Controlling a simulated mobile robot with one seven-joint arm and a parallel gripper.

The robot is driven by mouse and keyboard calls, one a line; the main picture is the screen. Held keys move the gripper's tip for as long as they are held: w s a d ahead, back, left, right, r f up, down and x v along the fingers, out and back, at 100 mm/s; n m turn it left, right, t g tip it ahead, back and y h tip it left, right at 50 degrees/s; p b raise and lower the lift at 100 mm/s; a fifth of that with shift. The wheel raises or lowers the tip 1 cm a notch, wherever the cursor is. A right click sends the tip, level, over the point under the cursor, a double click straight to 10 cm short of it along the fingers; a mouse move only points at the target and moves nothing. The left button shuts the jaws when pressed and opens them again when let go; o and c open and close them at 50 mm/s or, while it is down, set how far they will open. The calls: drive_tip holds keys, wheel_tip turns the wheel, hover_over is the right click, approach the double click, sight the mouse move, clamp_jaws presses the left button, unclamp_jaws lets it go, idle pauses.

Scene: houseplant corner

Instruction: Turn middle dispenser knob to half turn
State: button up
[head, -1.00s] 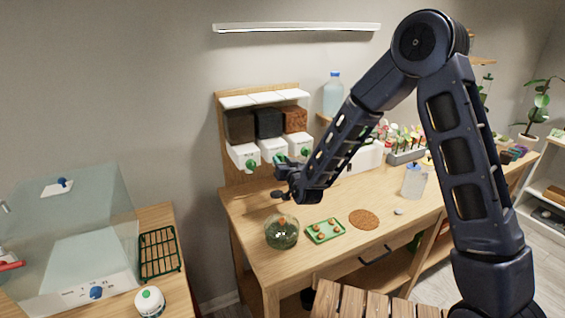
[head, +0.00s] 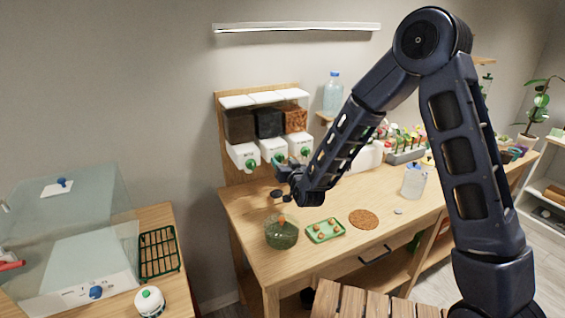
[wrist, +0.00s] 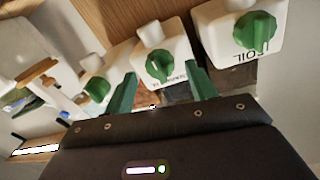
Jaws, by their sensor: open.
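The middle dispenser (head: 270,148) is a white block with a green knob (head: 279,158), under a dark-filled bin. In the wrist view the middle knob (wrist: 159,66) sits centred, its ridge close to upright in the picture and slightly tilted. My gripper (wrist: 161,73) is open, with one green finger on each side of this knob. I cannot tell whether the fingers touch it. In the head view my gripper (head: 282,165) is just in front of the middle dispenser, partly hidden by my arm.
The left dispenser knob (head: 250,164) and right dispenser knob (head: 305,152) are close on either side. Below on the table (head: 255,262) stand a glass bowl (head: 281,236) and a green tray (head: 316,238). A blue-capped bottle (head: 333,95) stands behind my arm.

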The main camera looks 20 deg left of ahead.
drive_tip(key=v, duration=0.9)
drive_tip(key=shift+s+d, duration=0.15)
drive_tip(key=shift+s, duration=0.05)
drive_tip(key=w+d+r+g+h, duration=0.1)
drive_tip(key=w+d+r+h, duration=0.15)
drive_tip(key=w+d, duration=0.2)
drive_tip(key=w+d+r+h, duration=0.1)
drive_tip(key=w+d+r, duration=0.2)
drive_tip(key=d, duration=0.3)
drive_tip(key=d+r+m+g+h, duration=0.1)
drive_tip(key=d+r+h, duration=0.15)
drive_tip(key=d, duration=0.55)
drive_tip(key=d+r+m+g+h, duration=0.1)
drive_tip(key=d+r, duration=0.2)
drive_tip(key=d, duration=0.4)
drive_tip(key=s+d+r+m+g+h, duration=0.2)
drive_tip(key=s+d+g, duration=0.1)
drive_tip(key=s+d, duration=0.7)
drive_tip(key=s+d+r+m+g+h, duration=0.1)
drive_tip(key=s+d+r+g+h, duration=0.1)
drive_tip(key=s+d, duration=0.8)
drive_tip(key=d+r+g, duration=0.1)
drive_tip(key=d, duration=0.4)
drive_tip(key=shift+s+r+m+h, duration=0.25)
drive_tip(key=shift+s+m+h, duration=0.15)
drive_tip(key=shift+w, duration=0.1)
